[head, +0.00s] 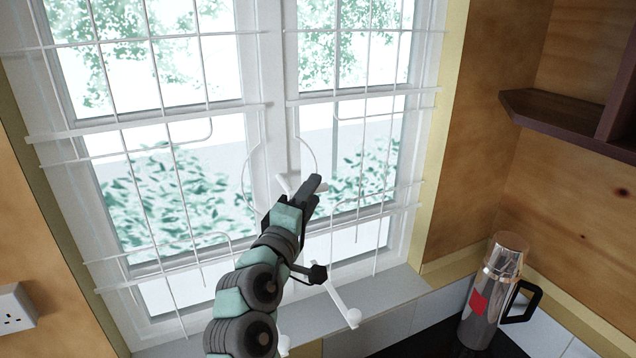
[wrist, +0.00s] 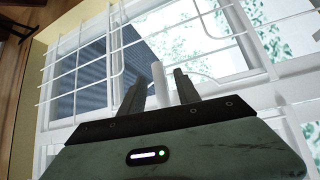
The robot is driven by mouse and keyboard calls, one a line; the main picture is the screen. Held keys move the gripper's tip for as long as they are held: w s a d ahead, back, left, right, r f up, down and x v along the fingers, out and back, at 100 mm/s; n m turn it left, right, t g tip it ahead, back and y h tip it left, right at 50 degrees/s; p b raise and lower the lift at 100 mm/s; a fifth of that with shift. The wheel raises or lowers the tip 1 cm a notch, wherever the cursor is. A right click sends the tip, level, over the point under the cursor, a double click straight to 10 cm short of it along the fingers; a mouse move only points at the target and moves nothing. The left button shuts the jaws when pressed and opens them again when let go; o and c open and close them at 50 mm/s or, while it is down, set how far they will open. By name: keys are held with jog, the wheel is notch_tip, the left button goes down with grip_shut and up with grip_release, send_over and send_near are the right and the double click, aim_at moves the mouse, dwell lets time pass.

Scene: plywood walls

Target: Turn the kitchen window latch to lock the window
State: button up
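The white window latch (head: 285,183) shows in the head view on the middle post of the window, mostly hidden behind my gripper (head: 313,186). In the wrist view a pale upright bar, which looks like the latch handle (wrist: 161,88), stands between the two dark fingers of my gripper (wrist: 160,74). The fingers are apart, one on each side of the bar. A gap shows on the left side; I cannot tell whether the right finger touches it. The window (head: 275,140) has white frames that look closed.
A white wire grille (head: 150,130) spans the window around my arm, with an opening at the middle post. White stay bars (head: 340,300) lie near the sill (head: 385,290). A steel flask (head: 490,300) stands at the lower right. A dark wooden shelf (head: 560,115) juts out at upper right.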

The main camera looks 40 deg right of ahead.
jog(key=x, duration=0.4)
jog(key=shift+w+d, duration=0.2)
jog(key=shift+d, duration=0.15)
grip_shut()
dwell(1.2)
